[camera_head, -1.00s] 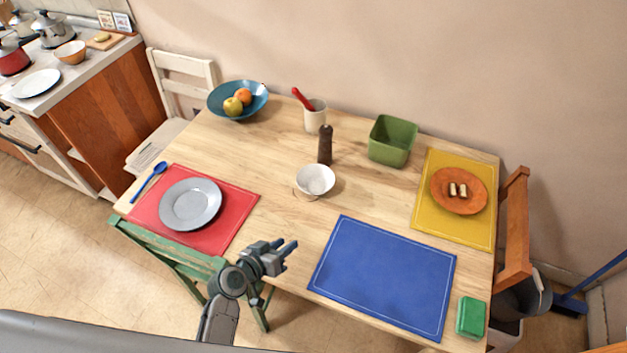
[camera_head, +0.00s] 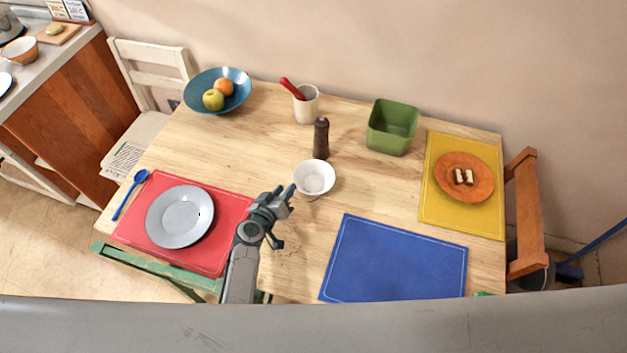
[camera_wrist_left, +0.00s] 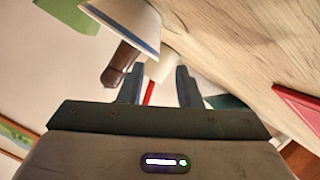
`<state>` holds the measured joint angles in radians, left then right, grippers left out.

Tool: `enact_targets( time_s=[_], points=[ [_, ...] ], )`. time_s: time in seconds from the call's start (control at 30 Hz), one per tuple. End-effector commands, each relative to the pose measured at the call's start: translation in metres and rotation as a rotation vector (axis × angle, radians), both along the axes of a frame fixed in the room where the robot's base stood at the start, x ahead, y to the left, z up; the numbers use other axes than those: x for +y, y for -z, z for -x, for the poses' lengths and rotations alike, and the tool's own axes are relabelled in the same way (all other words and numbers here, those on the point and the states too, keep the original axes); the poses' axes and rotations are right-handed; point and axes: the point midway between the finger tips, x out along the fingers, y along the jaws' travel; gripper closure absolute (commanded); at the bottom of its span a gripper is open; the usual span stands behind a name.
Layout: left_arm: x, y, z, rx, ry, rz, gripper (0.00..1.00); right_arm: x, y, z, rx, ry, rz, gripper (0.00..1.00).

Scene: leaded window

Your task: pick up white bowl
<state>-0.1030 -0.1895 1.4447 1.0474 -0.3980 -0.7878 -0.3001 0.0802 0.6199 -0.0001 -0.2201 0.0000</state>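The white bowl (camera_head: 314,177) stands upright on the wooden table, near its middle. In the left wrist view the bowl (camera_wrist_left: 135,22) shows at the upper left, with a blue line near its rim. My left gripper (camera_head: 287,193) is just left of the bowl and a little nearer to me in the head view. Its two fingers (camera_wrist_left: 160,88) are apart in the wrist view, with nothing held between them. The bowl lies outside the fingers, and I cannot tell whether they touch it. My right gripper is not in view.
A dark pepper mill (camera_head: 321,139) stands just behind the bowl. A cream cup (camera_head: 307,105) with a red-handled thing and a green box (camera_head: 392,127) are farther back. A grey plate on a red mat (camera_head: 232,213) lies left. A blue mat (camera_head: 385,262) lies empty at front right.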

Motion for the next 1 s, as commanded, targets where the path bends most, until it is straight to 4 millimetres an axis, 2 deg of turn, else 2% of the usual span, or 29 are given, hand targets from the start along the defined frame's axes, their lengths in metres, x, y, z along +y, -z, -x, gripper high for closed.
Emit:
enact_targets(
  time_s=[0.27,0.4,0.7,0.87,1.0],
  points=[
    [-0.017,0.004,-0.028,0.000,0.002,0.002,0.69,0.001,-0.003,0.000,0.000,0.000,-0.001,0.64],
    [-0.023,0.012,-0.044,0.000,0.000,0.001,0.69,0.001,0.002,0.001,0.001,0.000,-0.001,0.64],
    [-0.025,0.013,-0.047,0.001,0.001,0.000,0.69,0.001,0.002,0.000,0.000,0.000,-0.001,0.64],
    [-0.025,0.013,-0.047,0.001,0.001,0.000,0.98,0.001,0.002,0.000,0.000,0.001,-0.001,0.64],
    [-0.025,0.013,-0.047,0.001,0.001,0.000,1.00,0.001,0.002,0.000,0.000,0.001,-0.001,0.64]
  ],
)
